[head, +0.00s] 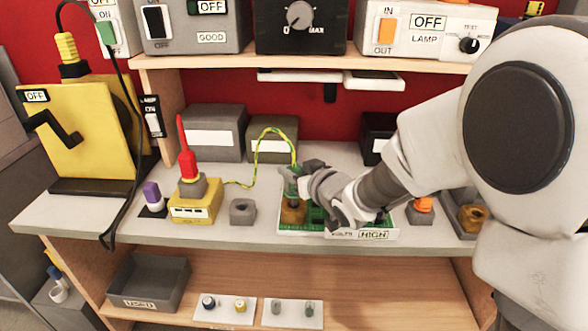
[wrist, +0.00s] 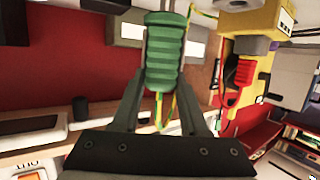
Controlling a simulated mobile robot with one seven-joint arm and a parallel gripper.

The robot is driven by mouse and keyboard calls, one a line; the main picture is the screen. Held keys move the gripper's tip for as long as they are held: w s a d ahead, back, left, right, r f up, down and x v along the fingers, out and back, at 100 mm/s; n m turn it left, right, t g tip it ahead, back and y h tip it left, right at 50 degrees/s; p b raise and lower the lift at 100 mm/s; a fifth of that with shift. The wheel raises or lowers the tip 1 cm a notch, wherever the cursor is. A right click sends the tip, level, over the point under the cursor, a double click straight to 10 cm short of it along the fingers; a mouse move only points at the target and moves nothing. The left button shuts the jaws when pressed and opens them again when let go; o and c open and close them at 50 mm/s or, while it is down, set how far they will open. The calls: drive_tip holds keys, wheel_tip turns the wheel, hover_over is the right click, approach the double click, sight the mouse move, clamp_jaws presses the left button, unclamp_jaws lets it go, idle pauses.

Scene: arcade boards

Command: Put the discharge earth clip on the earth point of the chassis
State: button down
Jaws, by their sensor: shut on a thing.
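The discharge earth clip shows as a green ribbed handle (wrist: 165,48) between the fingers in the wrist view. My gripper (wrist: 163,75) is shut on it. In the head view my gripper (head: 304,178) holds the green clip (head: 289,186) upright over the left part of a green board in a white-edged chassis (head: 345,235). A brass-coloured piece (head: 293,212) is directly below the clip; whether they touch, I cannot tell. A green and yellow wire (head: 271,130) runs from the clip to the yellow box (head: 196,206). My arm hides much of the chassis.
A red probe (head: 187,155) stands on the yellow box. A grey block (head: 243,211) sits between that box and the chassis. Grey boxes (head: 216,130) stand behind. An orange-topped block (head: 422,208) is right of the chassis. A shelf (head: 230,63) hangs above.

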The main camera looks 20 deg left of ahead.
drive_tip(key=shift+f+b, duration=1.4)
drive_tip(key=shift+f, duration=0.1)
drive_tip(key=shift+c, duration=1.8)
unclamp_jaws()
drive_tip(key=b+v, duration=0.2)
drive_tip(key=v, duration=1.5)
drive_tip(key=shift+s+d+r, duration=0.1)
drive_tip(key=shift+s+r, duration=0.05)
